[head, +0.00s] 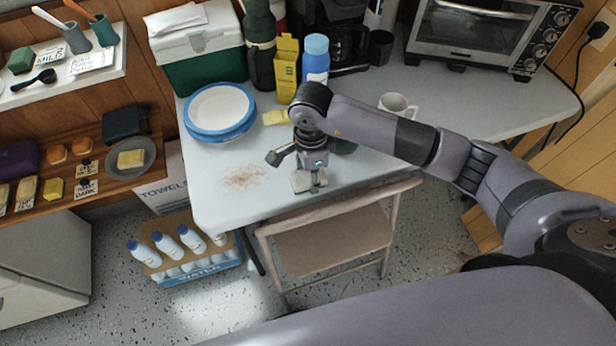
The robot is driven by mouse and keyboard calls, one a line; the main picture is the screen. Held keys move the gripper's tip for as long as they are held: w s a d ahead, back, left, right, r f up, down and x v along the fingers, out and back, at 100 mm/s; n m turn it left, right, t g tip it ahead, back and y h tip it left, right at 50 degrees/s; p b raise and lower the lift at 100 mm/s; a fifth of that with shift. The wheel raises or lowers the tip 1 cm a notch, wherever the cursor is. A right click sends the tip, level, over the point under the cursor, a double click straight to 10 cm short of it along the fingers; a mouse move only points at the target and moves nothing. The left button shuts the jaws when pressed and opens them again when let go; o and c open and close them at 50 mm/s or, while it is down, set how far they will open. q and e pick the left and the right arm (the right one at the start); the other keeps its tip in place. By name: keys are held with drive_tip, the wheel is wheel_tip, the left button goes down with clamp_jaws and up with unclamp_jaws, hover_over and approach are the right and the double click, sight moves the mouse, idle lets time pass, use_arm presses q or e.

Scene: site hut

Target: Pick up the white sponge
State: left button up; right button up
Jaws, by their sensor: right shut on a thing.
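The white sponge (298,183) is near the front edge of the light table, partly covered by my right gripper (311,181). The gripper reaches down from above and is shut on the sponge. I cannot tell whether the sponge still touches the tabletop. My left gripper is not in view.
Brown crumbs (241,177) lie on the table (222,205) left of the gripper. Blue-rimmed plates (219,108), a pale yellow block (275,117), a yellow box (287,70), a blue-capped bottle (316,60) and a white mug (397,104) stand behind. A chair (332,240) is at the front edge.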

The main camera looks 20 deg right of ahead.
drive_tip(key=shift+c, duration=0.4)
wheel_tip(320, 180, up, 20)
drive_tip(key=shift+b, duration=0.35)
drive_tip(key=o, duration=0.4)
drive_tip(key=c, duration=0.5)
